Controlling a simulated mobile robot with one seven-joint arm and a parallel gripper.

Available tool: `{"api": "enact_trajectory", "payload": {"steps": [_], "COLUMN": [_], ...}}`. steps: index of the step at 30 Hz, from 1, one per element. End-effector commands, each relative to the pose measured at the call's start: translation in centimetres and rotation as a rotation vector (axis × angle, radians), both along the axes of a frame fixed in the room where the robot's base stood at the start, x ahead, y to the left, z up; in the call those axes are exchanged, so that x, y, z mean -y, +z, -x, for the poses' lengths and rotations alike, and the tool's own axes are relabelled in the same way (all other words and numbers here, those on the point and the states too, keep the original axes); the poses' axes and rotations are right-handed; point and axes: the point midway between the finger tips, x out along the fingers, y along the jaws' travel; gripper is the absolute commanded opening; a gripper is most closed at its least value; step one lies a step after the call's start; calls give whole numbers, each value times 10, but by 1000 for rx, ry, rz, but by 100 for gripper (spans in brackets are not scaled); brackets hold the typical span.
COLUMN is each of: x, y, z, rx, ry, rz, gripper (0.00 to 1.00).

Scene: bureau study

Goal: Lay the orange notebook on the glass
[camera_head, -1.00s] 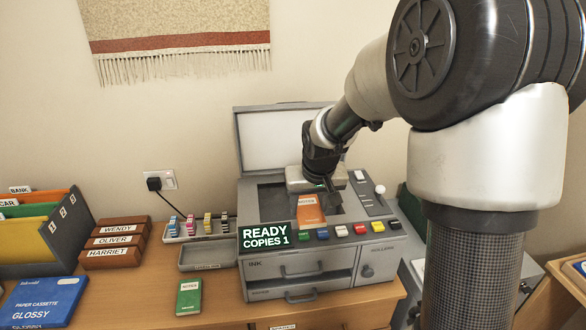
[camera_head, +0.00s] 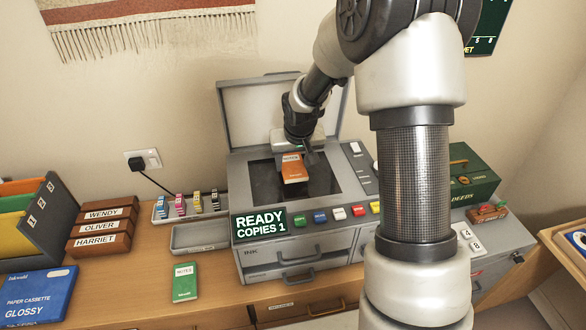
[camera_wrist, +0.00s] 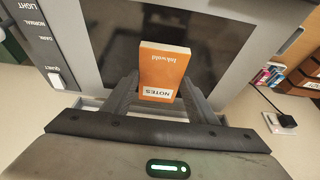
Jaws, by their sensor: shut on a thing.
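The orange notebook (camera_head: 293,168) is between the fingers of my gripper (camera_head: 292,155), over the dark glass (camera_head: 322,178) of the grey copier. In the wrist view the notebook (camera_wrist: 164,66) shows its orange cover and a NOTES label, with a gripper finger on each side. My gripper (camera_wrist: 160,98) is shut on its near end. The glass (camera_wrist: 112,30) shows dark behind the notebook. I cannot tell whether the notebook touches the glass. The copier's lid (camera_head: 275,112) stands open behind.
The copier's display (camera_head: 260,224) reads READY, COPIES 1, beside a row of coloured buttons. A green notebook (camera_head: 185,281) lies on the desk in front.

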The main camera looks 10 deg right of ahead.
Motion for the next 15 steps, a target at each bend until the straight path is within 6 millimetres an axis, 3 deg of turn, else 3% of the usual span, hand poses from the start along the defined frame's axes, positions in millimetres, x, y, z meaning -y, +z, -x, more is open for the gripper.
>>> {"api": "enact_trajectory", "payload": {"steps": [5,15], "x": [-1,0], "y": [-26,-31], "z": [1,0], "rx": [-3,0], "ry": [1,0], "rz": [-1,0], "gripper": [29,29]}}
